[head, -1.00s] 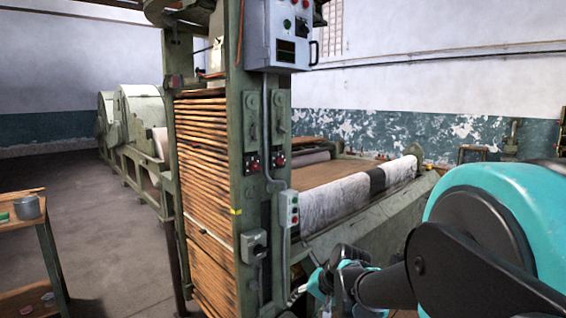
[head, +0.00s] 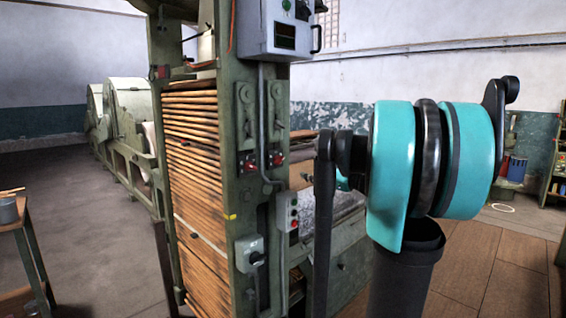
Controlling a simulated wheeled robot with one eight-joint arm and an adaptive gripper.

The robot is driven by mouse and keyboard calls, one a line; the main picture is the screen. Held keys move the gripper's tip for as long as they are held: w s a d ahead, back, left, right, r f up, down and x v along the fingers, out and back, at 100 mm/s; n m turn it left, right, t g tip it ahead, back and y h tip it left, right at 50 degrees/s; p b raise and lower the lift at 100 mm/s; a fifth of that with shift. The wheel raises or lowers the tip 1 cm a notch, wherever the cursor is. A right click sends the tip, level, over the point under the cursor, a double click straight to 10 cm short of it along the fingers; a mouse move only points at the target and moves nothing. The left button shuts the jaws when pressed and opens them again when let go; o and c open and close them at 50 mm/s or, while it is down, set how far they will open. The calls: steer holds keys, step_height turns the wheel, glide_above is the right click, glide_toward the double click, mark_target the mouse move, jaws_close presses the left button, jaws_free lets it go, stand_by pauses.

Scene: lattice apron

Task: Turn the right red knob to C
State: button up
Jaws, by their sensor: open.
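Two small red knobs sit side by side on dark plates on the green machine post. The right red knob (head: 277,158) is on the right-hand plate, and the left red knob (head: 248,162) is on the other. Both are too small to read a pointer or letters such as C. My arm stands large at the right of the head view, its near links to the right of the knobs and apart from them in the picture. My gripper does not show; it is hidden behind my arm or out of the picture.
A grey control box (head: 280,28) hangs above the knobs. A push-button station (head: 288,212) and a grey switch box (head: 250,252) sit below them. A stack of wooden slats (head: 195,190) fills the frame's left side. A small table (head: 22,232) stands far left.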

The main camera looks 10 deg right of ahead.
mark_target(281, 161)
steer(key=x, duration=1.5)
steer(key=shift+f, duration=0.1)
steer(key=shift+s, duration=0.1)
steer(key=c, duration=1.2)
steer(key=shift+o, duration=0.2)
steer(key=n, duration=0.5)
steer(key=shift+n, duration=0.4)
steer(key=n, duration=0.5)
steer(key=shift+f+n, duration=0.1)
steer(key=shift+n, duration=0.3)
